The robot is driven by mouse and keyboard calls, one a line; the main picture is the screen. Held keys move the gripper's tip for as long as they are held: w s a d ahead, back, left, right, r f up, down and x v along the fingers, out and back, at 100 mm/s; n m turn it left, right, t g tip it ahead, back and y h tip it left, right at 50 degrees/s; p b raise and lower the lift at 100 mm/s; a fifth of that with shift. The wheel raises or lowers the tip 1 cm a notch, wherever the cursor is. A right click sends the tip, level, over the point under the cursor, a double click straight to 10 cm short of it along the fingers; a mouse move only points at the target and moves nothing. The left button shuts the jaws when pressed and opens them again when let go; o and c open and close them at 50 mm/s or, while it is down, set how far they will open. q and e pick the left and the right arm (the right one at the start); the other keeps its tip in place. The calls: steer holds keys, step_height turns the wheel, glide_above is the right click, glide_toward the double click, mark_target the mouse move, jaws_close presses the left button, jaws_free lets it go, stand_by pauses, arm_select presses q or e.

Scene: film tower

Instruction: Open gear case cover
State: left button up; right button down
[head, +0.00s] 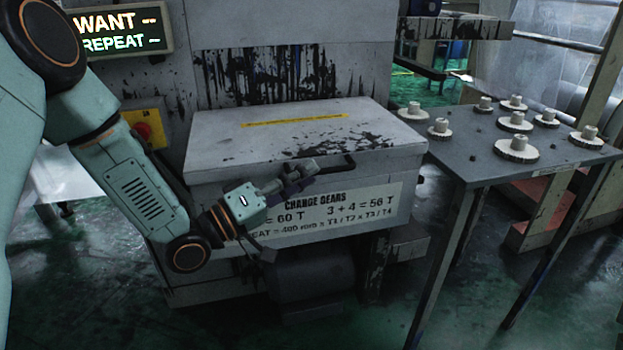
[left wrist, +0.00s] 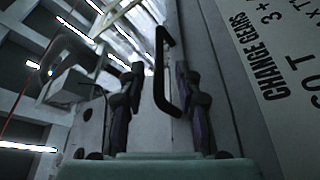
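The gear case cover (head: 290,132) is a grey lid with a yellow strip and dark stains, lying closed on the case. Its black handle (head: 337,167) is on the front edge; in the left wrist view the handle (left wrist: 159,70) shows lengthwise between the two fingers. My left gripper (head: 301,174) is in front of the case, just left of the handle in the head view. In the left wrist view the fingers (left wrist: 158,82) are apart on either side of the handle. I cannot tell if they touch it. My right gripper is not in view.
The case front (head: 370,208) carries a "CHANGE GEARS" label. A grey table (head: 470,162) with several pale gears stands close on the right. A lit sign (head: 118,31) and a red button on a yellow box (head: 144,129) are at the left.

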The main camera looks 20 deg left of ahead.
arm_select(q)
steer(key=shift+b+x, duration=0.3)
steer(key=shift+x, duration=0.85)
steer(key=shift+c, duration=0.5)
jaws_close()
